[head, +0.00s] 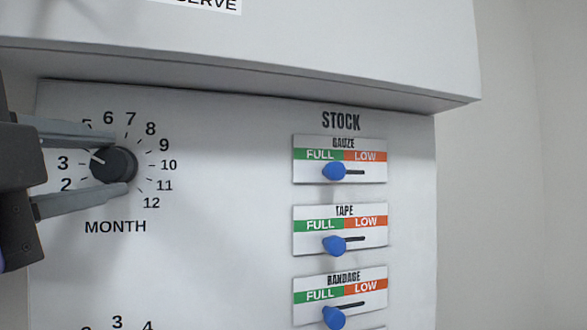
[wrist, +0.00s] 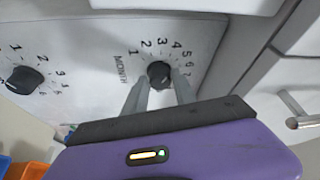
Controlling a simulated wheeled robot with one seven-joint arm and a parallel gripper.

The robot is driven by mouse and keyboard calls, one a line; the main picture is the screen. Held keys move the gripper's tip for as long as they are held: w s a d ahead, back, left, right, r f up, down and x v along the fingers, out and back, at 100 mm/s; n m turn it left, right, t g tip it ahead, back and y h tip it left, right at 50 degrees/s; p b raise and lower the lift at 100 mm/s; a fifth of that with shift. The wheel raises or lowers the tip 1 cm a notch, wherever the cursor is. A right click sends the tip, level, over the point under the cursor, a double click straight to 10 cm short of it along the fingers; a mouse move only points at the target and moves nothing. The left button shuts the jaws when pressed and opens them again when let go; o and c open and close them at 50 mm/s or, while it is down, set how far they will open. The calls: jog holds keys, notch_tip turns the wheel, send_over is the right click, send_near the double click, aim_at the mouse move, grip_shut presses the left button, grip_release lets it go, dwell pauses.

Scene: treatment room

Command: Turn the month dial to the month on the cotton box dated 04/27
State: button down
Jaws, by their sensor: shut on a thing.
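The month dial (head: 113,166) is a round black knob with a white pointer line on a white panel, above the word MONTH. The pointer aims left and slightly up, above the 3, towards the spot where the 4 is hidden behind my upper finger. My gripper (head: 117,164) comes in from the left and is shut on the knob, one finger above and one below. The wrist view shows the dial (wrist: 159,73) between the tips of my gripper (wrist: 162,84). The 1 is hidden in the head view. The cotton box is not in view.
A STOCK column with blue sliders for gauze (head: 334,171), tape (head: 334,245) and bandage (head: 334,317) is to the right. A cabinet (head: 250,50) overhangs the panel. Another black dial (wrist: 25,80) and orange bins (wrist: 38,170) show in the wrist view.

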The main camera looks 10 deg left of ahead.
jog(key=c, duration=1)
grip_release()
jog(key=b+v, duration=0.1)
jog(key=v, duration=0.7)
jog(key=shift+r, duration=0.1)
